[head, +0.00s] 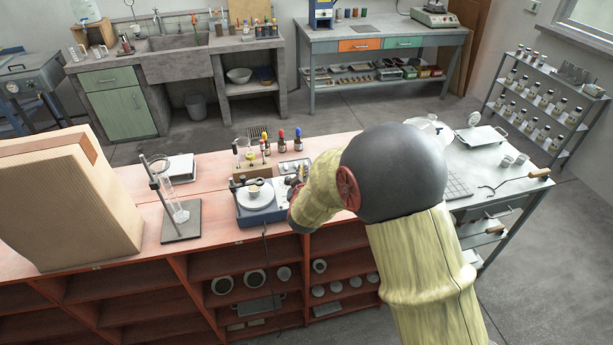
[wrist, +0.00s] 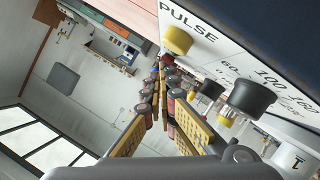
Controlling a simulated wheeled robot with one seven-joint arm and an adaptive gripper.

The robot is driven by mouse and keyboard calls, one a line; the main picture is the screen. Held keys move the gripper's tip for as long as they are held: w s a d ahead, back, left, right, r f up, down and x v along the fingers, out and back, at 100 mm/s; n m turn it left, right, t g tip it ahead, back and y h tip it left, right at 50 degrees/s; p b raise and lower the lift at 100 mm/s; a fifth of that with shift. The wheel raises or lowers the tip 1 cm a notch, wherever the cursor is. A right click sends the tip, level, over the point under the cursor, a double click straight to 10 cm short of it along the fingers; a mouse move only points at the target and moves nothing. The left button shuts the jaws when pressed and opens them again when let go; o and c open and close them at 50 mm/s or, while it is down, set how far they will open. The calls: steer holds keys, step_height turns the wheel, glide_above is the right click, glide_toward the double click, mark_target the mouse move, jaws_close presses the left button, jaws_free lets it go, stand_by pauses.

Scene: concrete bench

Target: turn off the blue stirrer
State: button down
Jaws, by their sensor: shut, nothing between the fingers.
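The blue stirrer (head: 262,216) sits on the red bench top with a small vessel (head: 254,191) on its round plate. In the wrist view its dark body (wrist: 275,30) and white control panel fill the upper right. The panel carries the word PULSE, a yellow button (wrist: 177,40), a smaller yellow-tipped control (wrist: 224,121) and a black knob (wrist: 251,95). My gripper (wrist: 162,66) is shut and empty, its fingertips beside the panel, close to the yellow button in the picture. Contact cannot be told.
Dropper bottles (head: 282,139) stand behind the stirrer. A stand with a glass cylinder (head: 180,212) is to its left, and a large tan box (head: 65,200) farther left. A cable hangs over the bench's front edge. A grey metal table (head: 510,185) adjoins at right.

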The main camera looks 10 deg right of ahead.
stand_by(0.3)
steer(key=shift+s+r+p, duration=0.35)
steer(key=shift+r+p, duration=0.3)
steer(key=shift+r, duration=0.1)
steer(key=shift+r, duration=0.1)
steer(key=r+p, duration=0.1)
steer(key=s+r+p, duration=0.1)
steer(key=r, duration=0.1)
steer(key=s+r+p, duration=0.1)
steer(key=shift+r+p, duration=0.15)
steer(key=shift+p, duration=0.25)
steer(key=shift+s, duration=0.1)
